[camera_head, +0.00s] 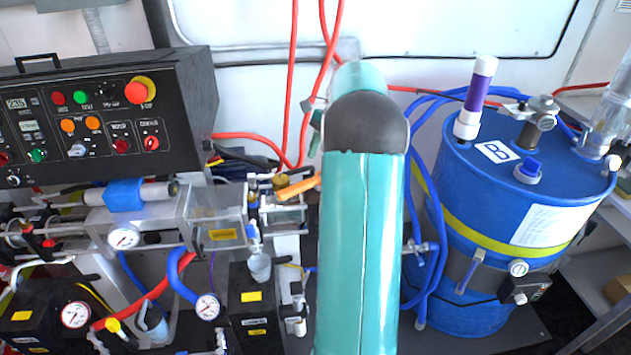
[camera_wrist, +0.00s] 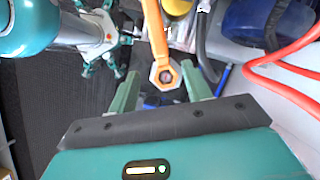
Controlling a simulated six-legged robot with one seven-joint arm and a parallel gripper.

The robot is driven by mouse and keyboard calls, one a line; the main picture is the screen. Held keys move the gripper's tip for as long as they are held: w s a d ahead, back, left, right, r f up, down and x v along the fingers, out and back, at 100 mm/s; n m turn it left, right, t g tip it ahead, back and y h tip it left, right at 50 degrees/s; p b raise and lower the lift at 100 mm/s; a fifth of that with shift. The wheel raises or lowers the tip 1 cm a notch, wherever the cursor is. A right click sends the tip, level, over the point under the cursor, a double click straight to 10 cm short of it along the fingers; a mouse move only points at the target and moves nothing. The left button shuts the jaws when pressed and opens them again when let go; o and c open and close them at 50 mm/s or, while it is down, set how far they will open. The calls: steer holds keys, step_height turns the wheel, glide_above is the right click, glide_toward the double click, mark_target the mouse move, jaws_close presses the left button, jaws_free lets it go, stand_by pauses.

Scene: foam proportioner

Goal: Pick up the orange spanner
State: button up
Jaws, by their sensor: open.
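The orange spanner (camera_head: 298,188) sticks out to the left of my teal arm in the head view, over the metal fittings in the middle. Its right part is hidden behind my arm. In the wrist view, the spanner (camera_wrist: 154,36) runs down from the top edge and its ring end lies between the tips of my gripper (camera_wrist: 161,83). The two green fingers are apart, one on each side of the ring, with visible gaps. How far the ring is in depth from the fingertips is hard to tell.
A black control panel (camera_head: 105,115) with buttons stands at left, above pumps and gauges. A blue drum (camera_head: 470,200) stands at right. Red hoses (camera_head: 292,80) hang behind my arm; a red hose (camera_wrist: 280,88) also shows right of the fingers in the wrist view.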

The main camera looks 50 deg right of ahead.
mark_target(309, 180)
steer(key=shift+a+x, duration=0.15)
steer(key=shift+x, duration=1.65)
steer(key=shift+a+x, duration=0.1)
steer(key=shift+x, duration=1.65)
steer(key=shift+w+r, duration=0.1)
steer(key=shift+w, duration=0.05)
jaws_close()
